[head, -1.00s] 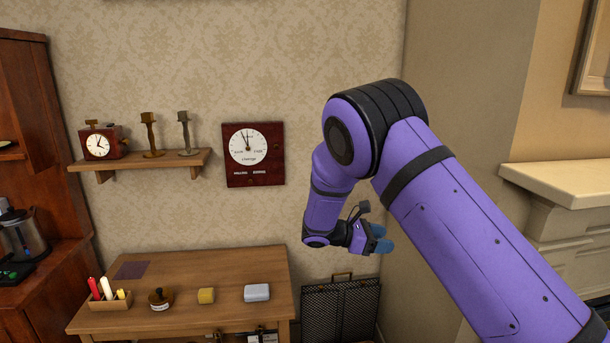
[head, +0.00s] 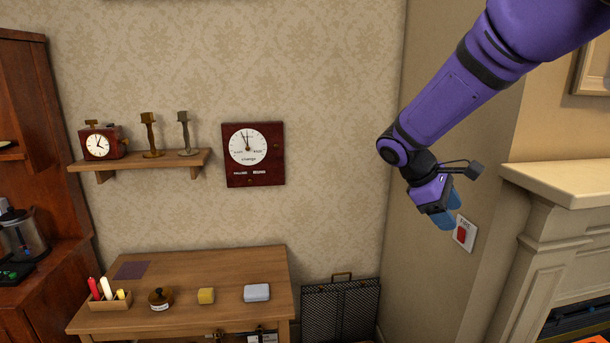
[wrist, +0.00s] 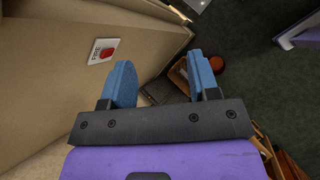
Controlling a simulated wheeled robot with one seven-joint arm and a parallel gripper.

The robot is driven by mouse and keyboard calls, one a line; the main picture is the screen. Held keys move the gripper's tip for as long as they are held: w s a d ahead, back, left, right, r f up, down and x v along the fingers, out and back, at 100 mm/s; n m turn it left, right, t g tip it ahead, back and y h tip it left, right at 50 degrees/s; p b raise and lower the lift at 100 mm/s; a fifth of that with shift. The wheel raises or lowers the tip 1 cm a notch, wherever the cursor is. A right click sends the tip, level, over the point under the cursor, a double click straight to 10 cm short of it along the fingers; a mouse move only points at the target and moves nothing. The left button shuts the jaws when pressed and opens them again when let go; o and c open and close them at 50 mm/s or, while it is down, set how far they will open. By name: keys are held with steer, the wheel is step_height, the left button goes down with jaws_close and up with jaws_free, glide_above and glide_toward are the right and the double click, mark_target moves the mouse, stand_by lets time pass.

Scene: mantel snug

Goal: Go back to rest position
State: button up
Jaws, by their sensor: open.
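My purple arm reaches in from the upper right in the head view. My gripper (head: 446,215) hangs at its end with blue fingers pointing down and to the right. It is in front of the side wall, beside a white plate with a red button (head: 464,234). In the wrist view my gripper (wrist: 160,85) has its two blue fingers spread wide apart with nothing between them. The red-button plate, marked FIRE, also shows in the wrist view (wrist: 103,51), left of the fingers.
A fireplace mantel (head: 565,183) stands at the right, close to my gripper. A wooden table (head: 225,271) with several small items is at the lower left. A shelf (head: 140,161) and a wall clock (head: 250,154) are on the back wall. A black mesh screen (head: 340,308) stands beside the table.

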steer(key=s+r+m+t+y, duration=0.3)
steer(key=s+r+m+y, duration=0.1)
steer(key=s, duration=0.9)
steer(key=s+r+m+t+y, duration=0.3)
steer(key=s+r+m, duration=0.2)
steer(key=s, duration=0.8)
steer(key=shift+d+m+y, duration=0.4)
steer(key=shift+d+m, duration=0.05)
steer(key=shift+m, duration=0.15)
steer(key=shift+s, duration=0.1)
